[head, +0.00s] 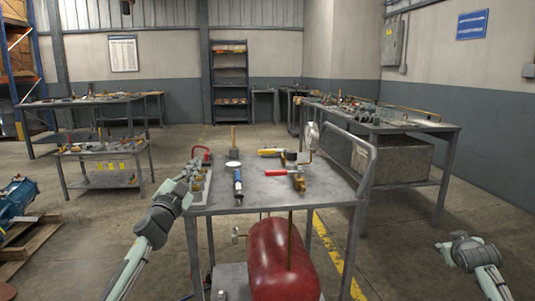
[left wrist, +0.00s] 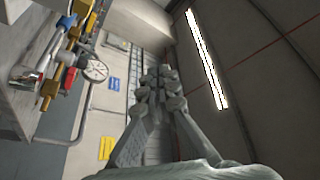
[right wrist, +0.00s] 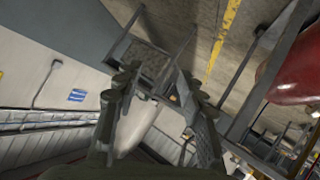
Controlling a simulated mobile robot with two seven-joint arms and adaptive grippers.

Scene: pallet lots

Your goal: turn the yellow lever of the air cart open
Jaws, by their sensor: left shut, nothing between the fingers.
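The air cart (head: 225,203) stands in front of me, with a red tank (head: 283,262) below its top. The yellow lever (head: 269,152) lies roughly level on a brass valve at the back of the top, left of a round gauge (head: 313,134). The gauge also shows in the left wrist view (left wrist: 96,70); which yellow part there is the lever I cannot tell. My left gripper (head: 194,168) is shut and empty over the cart's left edge, left of the lever and apart from it. My right gripper (right wrist: 158,80) is open and empty, away to the right of the cart.
A red clamp-like part (head: 202,153) is close behind my left gripper.

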